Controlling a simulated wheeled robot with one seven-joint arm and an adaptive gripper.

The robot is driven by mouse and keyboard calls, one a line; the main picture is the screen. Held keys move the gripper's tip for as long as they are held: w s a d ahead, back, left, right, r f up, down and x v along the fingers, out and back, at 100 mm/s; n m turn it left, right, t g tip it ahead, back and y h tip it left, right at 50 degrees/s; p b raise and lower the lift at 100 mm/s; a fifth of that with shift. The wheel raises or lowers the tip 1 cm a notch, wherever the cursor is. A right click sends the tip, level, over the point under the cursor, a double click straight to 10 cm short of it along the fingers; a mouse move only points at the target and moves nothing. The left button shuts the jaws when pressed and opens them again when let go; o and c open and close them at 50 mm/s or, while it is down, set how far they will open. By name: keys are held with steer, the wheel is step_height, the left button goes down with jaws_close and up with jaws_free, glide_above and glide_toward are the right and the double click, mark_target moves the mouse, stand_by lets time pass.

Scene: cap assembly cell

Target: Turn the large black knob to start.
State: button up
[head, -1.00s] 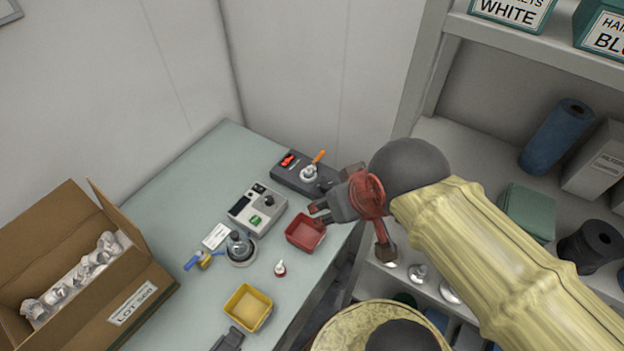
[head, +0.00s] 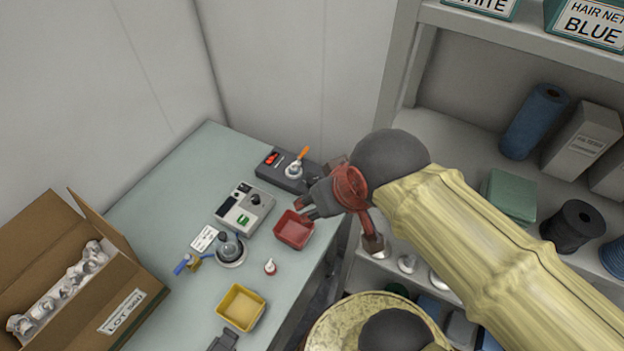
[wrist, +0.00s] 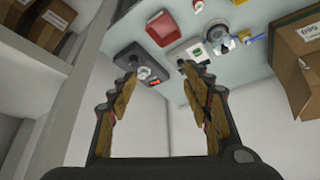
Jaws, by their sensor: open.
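A light grey control box (head: 240,221) stands on the table in the head view. It carries a black knob (head: 254,199) on its top right, and a green switch (head: 243,219) beside it. The box also shows near the top of the wrist view (wrist: 197,50), where the knob is too small to make out well. My gripper (head: 304,206) is open and empty. It hangs to the right of the control box, by the red tray, apart from the knob. Both fingers show spread in the wrist view (wrist: 158,72).
A dark box (head: 277,173) with a red switch and orange-handled lever stands behind. A red tray (head: 293,231), a yellow tray (head: 241,307), a domed round fixture (head: 230,250) and a small red-and-white bottle (head: 270,267) share the table. A cardboard box (head: 50,245) stands left; shelves stand right.

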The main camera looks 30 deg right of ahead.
steer(key=m+g+b, duration=0.6)
steer(key=m+b, duration=0.2)
steer(key=m, duration=0.2)
glide_above(312, 179)
steer(key=s, duration=0.4)
steer(key=f, duration=2.2)
steer(key=shift+a, duration=0.35)
steer(key=w+m, duration=0.1)
steer(key=w+r+m, duration=0.1)
steer(key=w+d+m, duration=0.1)
steer(key=w, duration=0.1)
steer(key=shift+r+m, duration=0.35)
steer(key=shift+m, duration=0.05)
steer(key=shift+r+m, duration=0.15)
steer(key=shift+m, duration=0.35)
steer(key=shift+a+m, duration=0.1)
steer(key=shift+m, duration=0.5)
steer(key=shift+s+f, duration=0.1)
steer(key=shift+f, duration=0.25)
step_height(312, 179, down, 7)
steer(key=shift+f+b, duration=0.15)
steer(key=shift+b, duration=0.95)
steer(key=shift+c, duration=0.8)
steer(key=c, duration=1)
